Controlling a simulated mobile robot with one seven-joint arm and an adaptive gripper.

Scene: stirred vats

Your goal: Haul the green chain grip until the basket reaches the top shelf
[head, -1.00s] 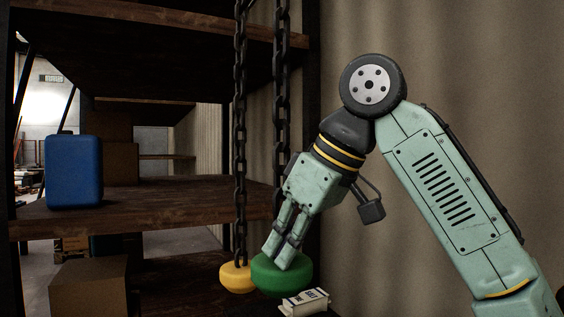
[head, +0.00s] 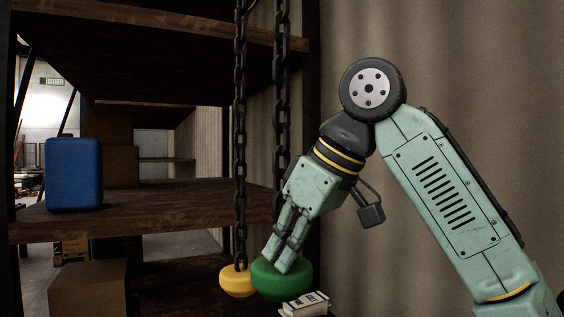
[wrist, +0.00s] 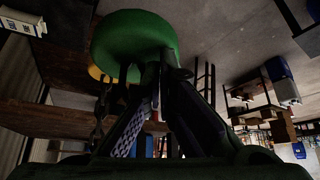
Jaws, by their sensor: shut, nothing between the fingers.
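The green chain grip (head: 283,283) is a rounded green knob at the lower end of the right-hand dark chain (head: 281,110). My gripper (head: 275,265) points down and left, with its fingertips at the upper front of the green grip. The fingers are together and hold nothing; I cannot tell whether they touch the grip. The wrist view shows the green grip (wrist: 135,42) just beyond the fingertips. A yellow grip (head: 238,281) hangs close on the left, on its own chain (head: 240,120). I cannot make out the basket or say which shelf is the top one.
A blue container (head: 74,174) stands on the middle shelf (head: 150,207). A brown box (head: 88,288) is at the lower left. A small white labelled item (head: 305,303) lies just below the green grip. A corrugated wall (head: 450,60) stands behind my arm.

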